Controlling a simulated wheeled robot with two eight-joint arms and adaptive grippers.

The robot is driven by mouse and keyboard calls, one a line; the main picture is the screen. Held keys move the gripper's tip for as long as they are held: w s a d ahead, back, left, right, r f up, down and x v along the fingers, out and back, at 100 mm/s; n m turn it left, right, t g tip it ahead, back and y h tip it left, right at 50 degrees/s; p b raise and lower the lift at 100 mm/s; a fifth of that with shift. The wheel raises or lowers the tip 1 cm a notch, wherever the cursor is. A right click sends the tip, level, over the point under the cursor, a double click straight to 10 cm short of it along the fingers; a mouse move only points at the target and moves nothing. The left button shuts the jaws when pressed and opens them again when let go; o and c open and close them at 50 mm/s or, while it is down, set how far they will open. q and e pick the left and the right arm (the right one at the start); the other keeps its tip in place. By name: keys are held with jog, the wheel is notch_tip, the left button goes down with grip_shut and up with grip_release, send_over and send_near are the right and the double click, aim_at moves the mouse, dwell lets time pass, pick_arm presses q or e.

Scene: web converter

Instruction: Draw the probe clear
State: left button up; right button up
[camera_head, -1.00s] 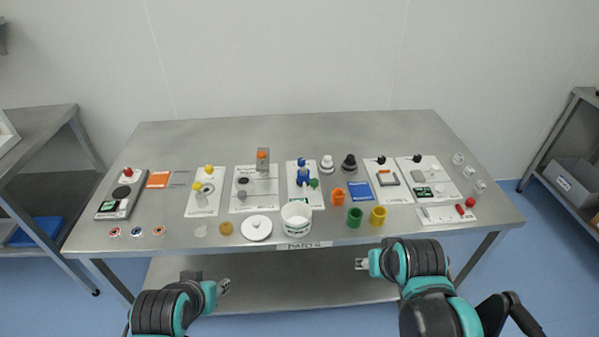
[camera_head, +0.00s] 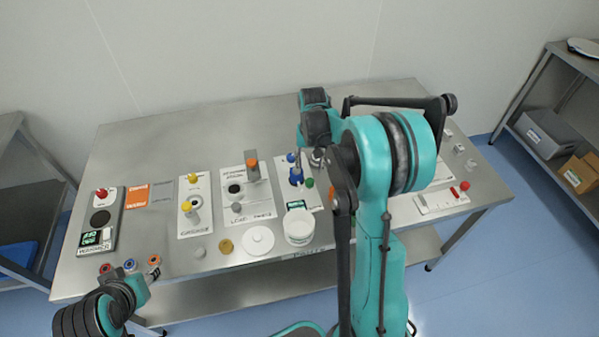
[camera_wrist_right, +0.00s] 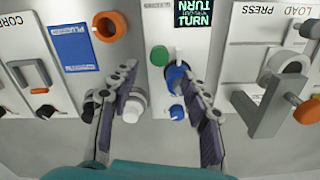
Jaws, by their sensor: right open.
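No part is clearly recognisable as the probe. A blue fitting (camera_head: 296,178) stands on a white plate with a green display (camera_head: 296,205), and a green cap (camera_head: 309,183) is beside it. My right gripper (camera_head: 308,160) reaches down over this station, its arm hiding much of the bench's right side. In the right wrist view its fingers (camera_wrist_right: 158,74) are open. The blue fitting (camera_wrist_right: 176,80) is close by the right fingertip, partly covered by it. A white knob (camera_wrist_right: 133,104) shows between the fingers, near the left one. My left gripper (camera_head: 152,272) is small at lower left.
A grey upright with an orange top (camera_head: 253,168) stands close left of the blue fitting. A white tub (camera_head: 299,227) and white lid (camera_head: 257,240) are at the front. An orange ring (camera_wrist_right: 109,26) and blue card (camera_wrist_right: 76,47) lie nearby. The bench's back strip (camera_head: 200,125) is clear.

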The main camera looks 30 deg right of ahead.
aim_at(310, 180)
notch_tip(310, 180, down, 7)
jog(key=shift+b, duration=1.05)
